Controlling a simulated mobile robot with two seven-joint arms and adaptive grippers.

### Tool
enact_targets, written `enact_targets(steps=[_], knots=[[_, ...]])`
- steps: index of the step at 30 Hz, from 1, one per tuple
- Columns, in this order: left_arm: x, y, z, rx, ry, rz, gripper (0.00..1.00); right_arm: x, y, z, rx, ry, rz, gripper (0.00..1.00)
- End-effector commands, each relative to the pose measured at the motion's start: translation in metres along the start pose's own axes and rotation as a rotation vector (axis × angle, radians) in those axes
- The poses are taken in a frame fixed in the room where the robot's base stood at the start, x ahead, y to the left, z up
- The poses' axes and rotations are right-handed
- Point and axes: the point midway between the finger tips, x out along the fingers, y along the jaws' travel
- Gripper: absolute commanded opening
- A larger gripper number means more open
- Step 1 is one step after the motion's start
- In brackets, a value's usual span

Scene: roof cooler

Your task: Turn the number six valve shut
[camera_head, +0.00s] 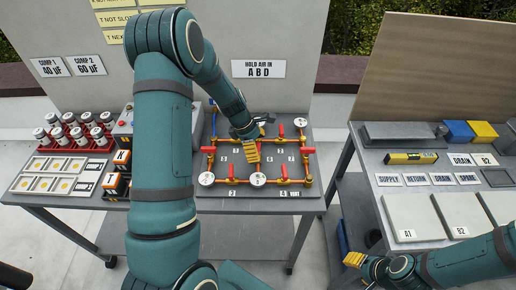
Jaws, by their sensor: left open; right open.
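The pipe board (322,165) lies on the left table with yellow pipes, several red valve handles and small number tags. The tags are too small to read surely, so I cannot tell which valve is number six. Red handles show at the right side (308,150), the lower right (284,172) and the lower left (231,172). My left gripper (252,151) is open, with its yellow fingers over the upper middle of the board, hiding part of the pipes there. I cannot tell whether it touches a handle. My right gripper (353,259) is open and empty, low beside the right table.
White round gauges (258,180) sit on the pipes. A red rack of canisters (77,140) stands at left. The right table (385,225) holds pads, labels and a yellow level (411,158).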

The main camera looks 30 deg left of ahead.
Motion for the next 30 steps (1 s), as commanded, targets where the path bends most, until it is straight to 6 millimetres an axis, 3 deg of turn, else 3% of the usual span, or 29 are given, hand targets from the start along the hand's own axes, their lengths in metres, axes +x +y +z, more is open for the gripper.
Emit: enact_targets(steps=[10,15,16,30], knots=[[0.0030,0.0001,0.0001,0.000,0.000,0.000,0.86,0.0003,0.0000,-0.0001,0.000,0.000,0.000,0.44],[0.0029,0.0001,0.0001,0.000,0.000,0.000,0.27,0.0003,0.0000,0.0000,0.000,0.000,0.000,0.44],[0.0029,0.0001,0.0001,0.000,0.000,0.000,0.18,0.0003,0.0000,0.0000,0.000,0.000,0.000,0.44],[0.0023,0.0006,0.0004,0.083,0.000,-0.033,0.18,-0.0025,-0.0009,-0.0004,0.000,0.000,-0.001,0.44]])
